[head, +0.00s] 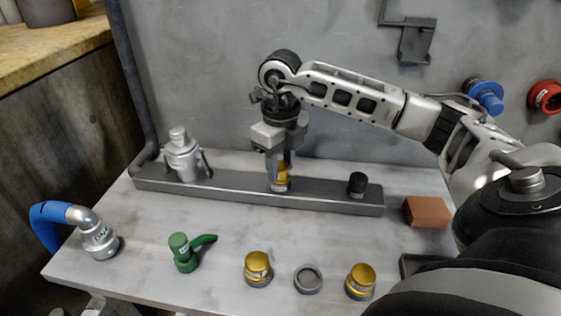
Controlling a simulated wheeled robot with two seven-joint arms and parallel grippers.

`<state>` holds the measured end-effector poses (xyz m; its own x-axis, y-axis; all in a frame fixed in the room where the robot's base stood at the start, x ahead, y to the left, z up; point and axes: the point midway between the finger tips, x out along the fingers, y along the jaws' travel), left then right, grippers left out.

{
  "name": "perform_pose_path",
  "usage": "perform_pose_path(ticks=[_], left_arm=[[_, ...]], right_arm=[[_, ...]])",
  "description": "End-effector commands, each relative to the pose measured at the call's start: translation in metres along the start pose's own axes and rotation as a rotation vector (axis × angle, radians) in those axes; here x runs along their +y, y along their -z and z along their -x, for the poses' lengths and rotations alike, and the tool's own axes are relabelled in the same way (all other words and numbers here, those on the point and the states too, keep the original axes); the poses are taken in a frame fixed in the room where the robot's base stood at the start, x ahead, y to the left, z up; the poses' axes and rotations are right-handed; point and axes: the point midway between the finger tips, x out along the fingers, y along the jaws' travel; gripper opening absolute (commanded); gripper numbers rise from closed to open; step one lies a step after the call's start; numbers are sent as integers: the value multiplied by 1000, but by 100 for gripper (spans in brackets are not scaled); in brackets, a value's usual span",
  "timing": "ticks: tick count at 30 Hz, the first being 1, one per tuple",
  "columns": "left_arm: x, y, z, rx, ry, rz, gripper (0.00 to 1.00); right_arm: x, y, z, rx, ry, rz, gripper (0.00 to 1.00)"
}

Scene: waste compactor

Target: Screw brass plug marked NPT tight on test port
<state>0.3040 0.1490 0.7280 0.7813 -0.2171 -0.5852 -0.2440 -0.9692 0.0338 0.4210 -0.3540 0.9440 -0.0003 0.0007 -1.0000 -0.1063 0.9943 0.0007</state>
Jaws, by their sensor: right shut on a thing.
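My right gripper (281,172) points straight down over the middle of the grey metal bar (325,197). It is shut on a brass plug (283,173), which shows between the fingers. The plug sits upright at a silver fitting (280,186) on the bar, which I take to be the test port. The fingers hide much of the plug, and I cannot read any mark on it. How far it is threaded on cannot be seen. My left gripper is not in view.
A silver valve-like fitting (181,158) and a black-capped stub (357,185) stand on the bar. In front lie a blue hose coupling (98,240), a green-handled valve (183,254), two brass caps (258,266) (360,279) and a grey ring (307,279). A brown block (427,212) lies right.

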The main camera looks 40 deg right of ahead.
Motion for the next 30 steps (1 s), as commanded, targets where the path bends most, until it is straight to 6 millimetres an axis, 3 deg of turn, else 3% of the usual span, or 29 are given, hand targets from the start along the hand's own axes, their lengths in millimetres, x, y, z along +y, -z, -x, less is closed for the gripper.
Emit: perform_pose_path(ticks=[1,7,16,17,19,30], left_arm=[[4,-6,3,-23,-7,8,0],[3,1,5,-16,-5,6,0],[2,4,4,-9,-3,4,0],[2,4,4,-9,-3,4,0],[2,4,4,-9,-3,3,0],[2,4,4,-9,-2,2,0]], right_arm=[[0,0,1,2,-1,-59,7],[0,0,1,2,-1,-340,7],[0,0,0,0,0,-404,7],[0,0,0,0,0,-404,40],[0,0,0,0,0,-403,60],[0,0,-1,0,0,-401,56]])
